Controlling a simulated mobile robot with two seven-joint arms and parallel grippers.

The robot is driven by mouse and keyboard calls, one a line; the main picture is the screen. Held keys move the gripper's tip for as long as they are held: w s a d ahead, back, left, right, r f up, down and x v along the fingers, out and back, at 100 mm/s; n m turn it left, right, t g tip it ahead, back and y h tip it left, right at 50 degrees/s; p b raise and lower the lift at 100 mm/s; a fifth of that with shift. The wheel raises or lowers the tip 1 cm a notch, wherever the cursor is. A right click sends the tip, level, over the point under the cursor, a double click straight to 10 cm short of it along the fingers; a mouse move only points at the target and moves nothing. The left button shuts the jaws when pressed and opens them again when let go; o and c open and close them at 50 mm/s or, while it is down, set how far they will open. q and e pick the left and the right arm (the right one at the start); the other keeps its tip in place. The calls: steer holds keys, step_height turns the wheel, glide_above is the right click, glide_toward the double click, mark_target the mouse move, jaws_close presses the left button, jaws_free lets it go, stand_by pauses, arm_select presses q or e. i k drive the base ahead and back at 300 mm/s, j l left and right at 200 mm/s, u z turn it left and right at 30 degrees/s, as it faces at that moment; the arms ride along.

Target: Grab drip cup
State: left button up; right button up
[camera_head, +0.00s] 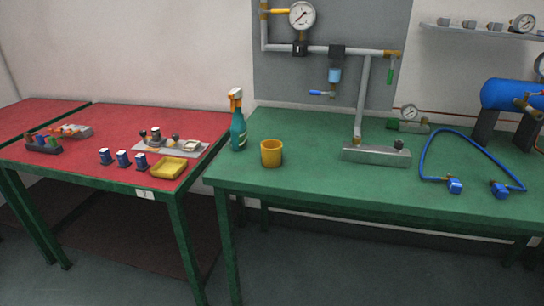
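A yellow cup (271,153), which looks like the drip cup, stands upright on the green table (310,183) near its left end. Its open top faces up and nothing touches it. A teal spray bottle (238,122) with an orange and white head stands just behind and to its left. Neither of my grippers shows in the head view.
A pipe assembly with a gauge (302,16) rises behind the cup to its right, on a metal base block (377,155). A blue hose (424,152) and a blue tank (512,94) are at the right. The red table (60,162) at left holds a yellow tray (169,168) and small parts. The green table's front is clear.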

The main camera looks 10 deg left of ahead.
mark_target(272, 154)
steer(key=i+j, duration=0.15)
steer(key=j, duration=0.25)
steer(key=i+j, duration=0.1)
steer(key=j, duration=0.35)
steer(key=i+j+u, duration=0.1)
steer(key=j, duration=0.3)
steer(key=i+j, duration=0.2)
steer(key=j, duration=0.25)
steer(key=i+j+u, duration=0.1)
steer(key=j, duration=0.3)
steer(key=i+j, duration=0.2)
steer(key=j, duration=0.2)
